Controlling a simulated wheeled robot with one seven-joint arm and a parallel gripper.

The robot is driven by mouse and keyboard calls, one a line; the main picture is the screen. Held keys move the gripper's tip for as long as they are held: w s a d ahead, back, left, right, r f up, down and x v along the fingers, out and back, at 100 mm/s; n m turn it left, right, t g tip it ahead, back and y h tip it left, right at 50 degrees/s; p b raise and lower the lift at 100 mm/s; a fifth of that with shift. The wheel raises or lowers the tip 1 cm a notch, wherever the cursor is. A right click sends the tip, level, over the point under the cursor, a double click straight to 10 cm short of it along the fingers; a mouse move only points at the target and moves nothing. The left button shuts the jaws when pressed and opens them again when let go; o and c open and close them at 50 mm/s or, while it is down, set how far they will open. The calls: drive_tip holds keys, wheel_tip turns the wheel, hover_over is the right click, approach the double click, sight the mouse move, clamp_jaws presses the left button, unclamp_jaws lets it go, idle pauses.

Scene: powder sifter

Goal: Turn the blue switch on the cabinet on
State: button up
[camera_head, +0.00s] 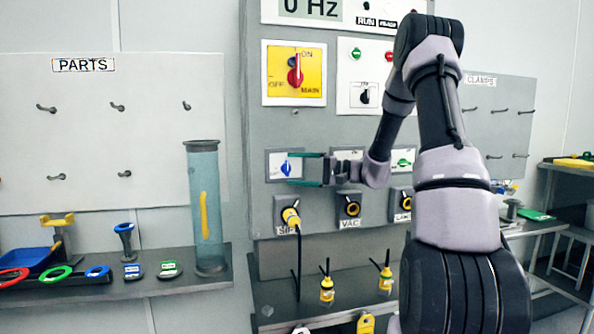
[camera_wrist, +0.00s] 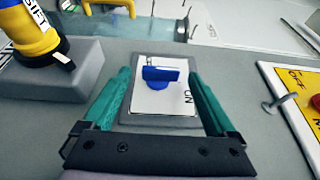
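The blue switch (camera_head: 286,168) sits on a white plate on the grey cabinet (camera_head: 262,210), at the left of a row of switches. In the wrist view the blue switch (camera_wrist: 161,76) shows as a flat knob on its white plate (camera_wrist: 150,101). My gripper (camera_head: 297,169) is open, with its two green fingers in front of the plate. In the wrist view my gripper (camera_wrist: 160,85) has one finger on each side of the switch, with clear gaps. The fingers appear not to touch the knob.
Below the switch a yellow plug (camera_head: 291,216) with a black cable sits in a socket. A red main switch (camera_head: 295,76) on a yellow plate is above. A clear cylinder (camera_head: 206,215) stands on the left shelf. A green switch (camera_head: 403,162) is to the right.

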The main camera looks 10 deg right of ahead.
drive_tip(key=v, duration=1)
drive_tip(key=shift+s+d, duration=0.2)
drive_tip(key=shift+d, duration=0.15)
drive_tip(key=s+a+r+n+g+h, duration=0.1)
drive_tip(key=s+a+g+h, duration=0.3)
drive_tip(key=s, duration=0.4)
drive_tip(key=s+a+r+n+g+h, duration=0.1)
drive_tip(key=s+a+r+g+h, duration=0.1)
drive_tip(key=s+a+h, duration=0.35)
drive_tip(key=s+d+r+t+h, duration=0.1)
drive_tip(key=s+r+t+h, duration=0.1)
drive_tip(key=s, duration=0.4)
drive_tip(key=s+d+r+m+t+h, duration=0.1)
drive_tip(key=s+r+t+h, duration=0.2)
drive_tip(key=s, duration=0.4)
drive_tip(key=shift+s+d+m+t, duration=0.15)
drive_tip(key=shift+m+t, duration=0.15)
drive_tip(key=shift+t, duration=0.4)
